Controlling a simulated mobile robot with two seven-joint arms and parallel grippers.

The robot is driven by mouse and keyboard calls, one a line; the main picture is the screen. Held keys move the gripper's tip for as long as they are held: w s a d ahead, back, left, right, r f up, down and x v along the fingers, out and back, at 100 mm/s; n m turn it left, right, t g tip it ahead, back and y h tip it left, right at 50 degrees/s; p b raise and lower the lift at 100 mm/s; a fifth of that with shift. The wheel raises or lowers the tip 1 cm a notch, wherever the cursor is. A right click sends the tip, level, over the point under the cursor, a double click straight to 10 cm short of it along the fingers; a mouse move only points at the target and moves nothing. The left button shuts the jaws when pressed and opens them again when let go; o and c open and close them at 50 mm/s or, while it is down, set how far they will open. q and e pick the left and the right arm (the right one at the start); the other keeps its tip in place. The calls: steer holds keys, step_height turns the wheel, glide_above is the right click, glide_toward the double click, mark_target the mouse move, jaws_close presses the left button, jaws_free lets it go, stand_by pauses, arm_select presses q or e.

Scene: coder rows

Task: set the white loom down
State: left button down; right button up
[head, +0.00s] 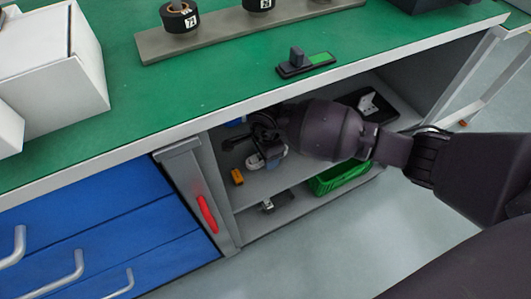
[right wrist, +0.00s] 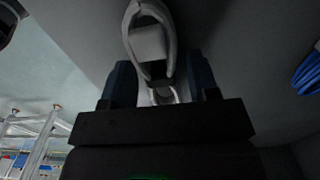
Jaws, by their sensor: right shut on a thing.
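The white loom (right wrist: 135,18), a pale looped bundle, is between the fingers of my right gripper (right wrist: 160,85) in the right wrist view. My right gripper (head: 268,146) is shut on it. In the head view the gripper reaches into the open cabinet under the green bench, over the upper shelf (head: 262,187). The white loom (head: 254,162) shows as a small pale loop just below the gripper. I cannot tell whether it touches the shelf. My left gripper is not in view.
A blue loom (right wrist: 307,74) lies at the right in the right wrist view. An orange block (head: 237,177) is near the shelf's left front. A green crate (head: 345,177) stands on the lower level. The cabinet's left post with a red handle (head: 207,214) borders the opening.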

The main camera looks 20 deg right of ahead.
steer(key=shift+f, duration=0.1)
steer(key=o, duration=0.9)
steer(key=shift+o, duration=0.2)
steer(key=shift+r, duration=0.35)
step_height(320, 180, up, 6)
steer(key=p, duration=0.2)
steer(key=shift+w+r+p, duration=0.1)
steer(key=shift+r+p, duration=0.1)
steer(key=shift+p, duration=0.15)
steer(key=shift+r, duration=0.4)
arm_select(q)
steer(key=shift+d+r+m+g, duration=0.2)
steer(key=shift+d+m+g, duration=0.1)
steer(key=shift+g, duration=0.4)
arm_select(e)
steer(key=shift+s+f, duration=0.1)
steer(key=shift+s, duration=0.1)
